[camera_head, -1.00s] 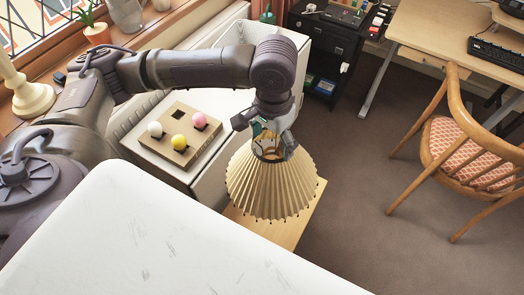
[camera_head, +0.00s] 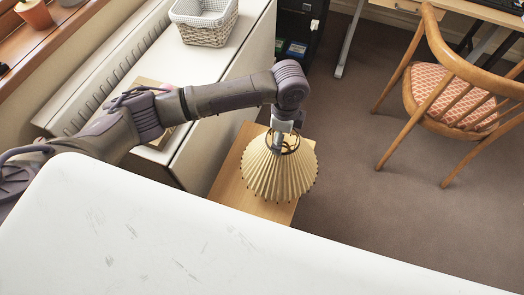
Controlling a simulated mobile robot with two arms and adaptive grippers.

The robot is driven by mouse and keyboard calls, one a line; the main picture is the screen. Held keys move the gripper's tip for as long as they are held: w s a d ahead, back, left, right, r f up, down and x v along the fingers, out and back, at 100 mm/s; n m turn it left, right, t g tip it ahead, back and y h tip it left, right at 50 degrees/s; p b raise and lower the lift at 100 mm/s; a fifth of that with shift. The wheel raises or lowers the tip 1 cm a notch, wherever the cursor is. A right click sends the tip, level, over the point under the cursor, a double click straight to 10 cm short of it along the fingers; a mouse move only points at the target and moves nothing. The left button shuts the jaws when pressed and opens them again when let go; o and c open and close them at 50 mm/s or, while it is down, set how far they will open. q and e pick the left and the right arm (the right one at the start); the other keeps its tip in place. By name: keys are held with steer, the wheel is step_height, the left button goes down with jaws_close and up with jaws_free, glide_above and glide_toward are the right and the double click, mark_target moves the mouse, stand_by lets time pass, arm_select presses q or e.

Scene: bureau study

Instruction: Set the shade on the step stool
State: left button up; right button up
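The shade (camera_head: 278,176) is a cream pleated cone with a dark ring frame at its narrow top. It is upright, wide end down, over the wooden step stool (camera_head: 233,181). The stool's pale top shows to the left, behind and below the shade. My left gripper (camera_head: 284,137) points down at the shade's top ring and appears shut on it, though its fingertips are partly hidden. I cannot tell whether the shade's lower rim touches the stool. My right gripper is not in view.
A white surface (camera_head: 190,240) fills the foreground. A white cabinet (camera_head: 247,65) with a lined basket (camera_head: 204,22) stands behind my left arm. A wooden chair (camera_head: 455,95) is at the right. Carpet (camera_head: 370,215) right of the stool is clear.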

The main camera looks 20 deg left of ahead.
mark_target(262, 144)
arm_select(q)
steer(key=a+f, duration=0.2)
steer(key=a, duration=0.1)
steer(key=s+a+f, duration=0.1)
steer(key=a, duration=0.1)
steer(key=shift+s+a+f, duration=0.1)
step_height(262, 144, down, 4)
steer(key=shift+a+f, duration=0.1)
steer(key=o, duration=1.4)
steer(key=shift+c, duration=0.2)
step_height(262, 144, up, 12)
steer(key=shift+r+p, duration=0.1)
steer(key=shift+p, duration=0.3)
